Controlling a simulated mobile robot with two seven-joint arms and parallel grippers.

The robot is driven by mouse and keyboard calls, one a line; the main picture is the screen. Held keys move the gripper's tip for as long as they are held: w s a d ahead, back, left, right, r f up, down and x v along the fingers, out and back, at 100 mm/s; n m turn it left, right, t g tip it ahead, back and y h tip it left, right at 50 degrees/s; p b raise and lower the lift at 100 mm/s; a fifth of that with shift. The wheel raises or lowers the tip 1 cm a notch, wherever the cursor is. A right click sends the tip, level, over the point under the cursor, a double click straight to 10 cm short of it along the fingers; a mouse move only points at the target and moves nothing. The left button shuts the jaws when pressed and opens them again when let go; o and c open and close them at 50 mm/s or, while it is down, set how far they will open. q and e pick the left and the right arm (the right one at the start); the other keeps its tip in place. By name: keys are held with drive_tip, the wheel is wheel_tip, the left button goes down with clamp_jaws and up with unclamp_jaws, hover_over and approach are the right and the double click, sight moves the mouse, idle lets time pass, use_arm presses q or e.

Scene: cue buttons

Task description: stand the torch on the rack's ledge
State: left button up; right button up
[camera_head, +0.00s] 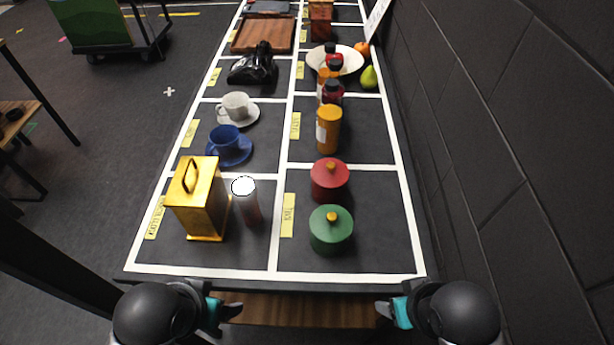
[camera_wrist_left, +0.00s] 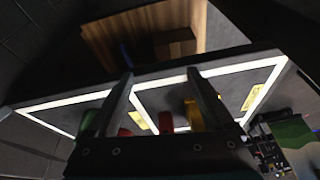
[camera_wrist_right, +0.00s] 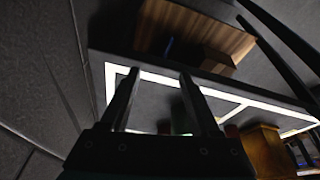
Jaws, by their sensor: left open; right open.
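A small upright cylinder (camera_head: 248,207) with a white round top and a dull red-grey body, which looks like the torch, stands on the dark table just right of a gold lantern (camera_head: 204,205). No rack with a ledge can be made out for certain. A brown wooden piece (camera_head: 300,309) lies low in front of the table's near edge; in the left wrist view it is a wooden panel with a smaller block (camera_wrist_left: 176,45). My left gripper (camera_head: 236,309) and right gripper (camera_head: 382,308) are open and empty at the near edge, apart from everything.
A green tin (camera_head: 330,235) and a red tin (camera_head: 329,184) stand right of the torch. A blue cup (camera_head: 226,139), a white cup (camera_head: 236,105) and bottles (camera_head: 328,130) stand farther back. White lines divide the table. A dark wall (camera_head: 500,130) runs along the right.

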use_arm(q)
wheel_tip(320, 180, up, 6)
drive_tip(key=p, duration=0.4)
use_arm(e)
wheel_tip(320, 180, up, 6)
drive_tip(key=s+f+g, duration=0.1)
drive_tip(key=s+f, duration=0.2)
drive_tip(key=f, duration=2.1)
use_arm(q)
drive_tip(key=t+h, duration=0.2)
drive_tip(key=t, duration=0.8)
approach(243, 206)
drive_tip(key=b+x, duration=0.2)
drive_tip(key=x, duration=0.5)
drive_tip(key=shift+d, duration=0.1)
drive_tip(key=shift+b+x, duration=0.6)
drive_tip(key=shift+x, duration=1.95)
drive_tip(key=shift+r, duration=0.1)
use_arm(e)
drive_tip(key=s+d+f+g, duration=0.1)
drive_tip(key=s+d+f, duration=0.1)
drive_tip(key=s+f, duration=1.2)
drive_tip(key=shift+s+d+f+g, duration=0.3)
drive_tip(key=shift+s+d, duration=0.1)
drive_tip(key=shift+s, duration=0.1)
